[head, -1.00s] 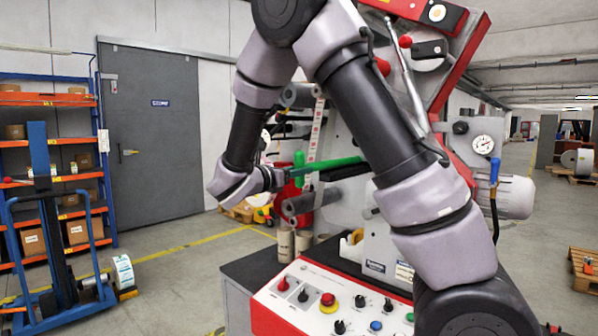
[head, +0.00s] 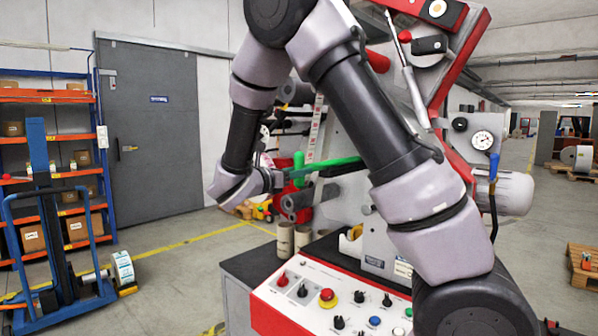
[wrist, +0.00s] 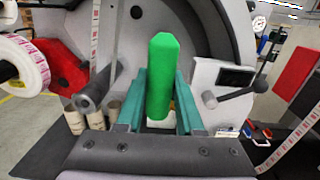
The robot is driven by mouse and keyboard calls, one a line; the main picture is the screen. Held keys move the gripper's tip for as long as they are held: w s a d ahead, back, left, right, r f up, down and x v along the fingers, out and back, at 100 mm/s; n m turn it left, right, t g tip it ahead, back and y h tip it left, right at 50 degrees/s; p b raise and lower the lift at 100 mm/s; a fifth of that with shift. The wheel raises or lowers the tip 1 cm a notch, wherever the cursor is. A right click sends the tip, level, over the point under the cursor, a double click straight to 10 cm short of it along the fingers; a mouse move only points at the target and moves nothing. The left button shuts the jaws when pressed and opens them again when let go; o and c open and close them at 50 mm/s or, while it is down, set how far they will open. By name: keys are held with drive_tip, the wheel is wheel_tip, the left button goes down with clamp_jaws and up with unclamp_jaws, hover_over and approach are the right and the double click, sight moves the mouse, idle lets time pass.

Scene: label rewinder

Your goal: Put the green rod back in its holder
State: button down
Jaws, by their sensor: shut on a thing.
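The green rod (wrist: 160,80) stands upright in the wrist view, between the two teal fingers of my gripper (wrist: 159,105). My gripper is shut on it. In the head view my gripper (head: 284,178) is beside the machine's front face, and a short upright green piece (head: 298,162), which looks like the rod, shows at it. A longer green bar (head: 335,163) runs rightward from there; I cannot tell whether it is a finger. I cannot make out the rod's holder; my arm covers part of the machine.
The control panel (head: 335,309) with knobs and a red stop button lies below. A grey roller (wrist: 97,88) and a label roll (wrist: 22,65) are left of the rod, a lever knob (wrist: 210,99) right. Cardboard cores (head: 285,238) stand below my gripper.

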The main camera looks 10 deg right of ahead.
drive_tip(key=shift+f, duration=0.3)
drive_tip(key=shift+c, duration=2.3)
unclamp_jaws()
drive_tip(key=v, duration=1)
drive_tip(key=s+d+f+m+g+y, duration=0.2)
drive_tip(key=s+d+m+g+y, duration=0.75)
drive_tip(key=d+m, duration=0.5)
drive_tip(key=s+r+m+t+y, duration=0.6)
drive_tip(key=s+m, duration=0.4)
drive_tip(key=m, duration=0.4)
wheel_tip(320, 180, up, 3)
drive_tip(key=shift+a+f+m+y, duration=0.25)
drive_tip(key=shift+a+m+y, duration=0.1)
drive_tip(key=shift+y, duration=0.4)
